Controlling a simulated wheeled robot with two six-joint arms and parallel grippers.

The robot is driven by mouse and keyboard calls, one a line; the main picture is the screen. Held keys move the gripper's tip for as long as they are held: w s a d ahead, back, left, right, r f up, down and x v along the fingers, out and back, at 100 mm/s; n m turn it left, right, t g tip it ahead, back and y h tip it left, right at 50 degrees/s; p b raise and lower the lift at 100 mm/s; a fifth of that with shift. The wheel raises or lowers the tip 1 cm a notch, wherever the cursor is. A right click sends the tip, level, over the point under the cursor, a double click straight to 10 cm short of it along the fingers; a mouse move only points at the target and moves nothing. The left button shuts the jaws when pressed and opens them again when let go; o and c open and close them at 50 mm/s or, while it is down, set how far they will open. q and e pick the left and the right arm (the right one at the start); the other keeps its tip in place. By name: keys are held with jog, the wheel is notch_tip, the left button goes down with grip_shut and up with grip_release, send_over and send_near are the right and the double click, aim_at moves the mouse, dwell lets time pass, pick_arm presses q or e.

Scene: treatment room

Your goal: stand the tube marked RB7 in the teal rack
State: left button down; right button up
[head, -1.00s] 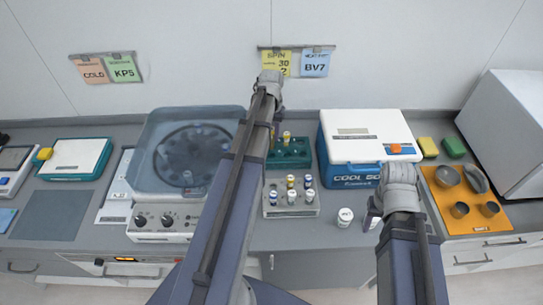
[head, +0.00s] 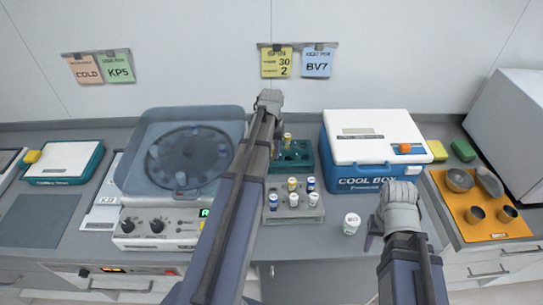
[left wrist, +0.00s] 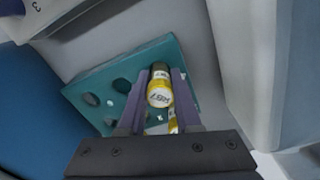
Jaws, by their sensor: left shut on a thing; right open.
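The teal rack (head: 305,166) stands at the back of the counter, left of the cool box; it also shows in the left wrist view (left wrist: 88,82) with several round holes. My left gripper (left wrist: 158,82) is shut on a yellow-labelled tube (left wrist: 159,93) over the rack's right part. Its cap marking looks like RB7, but is small. Whether its lower end is inside a hole is hidden. A second yellow patch (left wrist: 173,121) shows just below it. In the head view my left arm covers part of the rack. My right gripper (head: 371,238) is open and empty above the counter's front edge.
A grey rack (head: 296,213) with several capped tubes stands in front of the teal rack. A lone white-capped jar (head: 351,223) is near my right gripper. The centrifuge (head: 180,165) is left, the cool box (head: 372,150) right, an orange tray (head: 480,205) further right.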

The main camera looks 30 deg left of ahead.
pick_arm(q)
jog(key=shift+f, duration=0.1)
jog(key=c, duration=0.6)
grip_release()
notch_tip(320, 180, up, 12)
jog(key=p, duration=1.2)
jog(key=shift+r, duration=0.2)
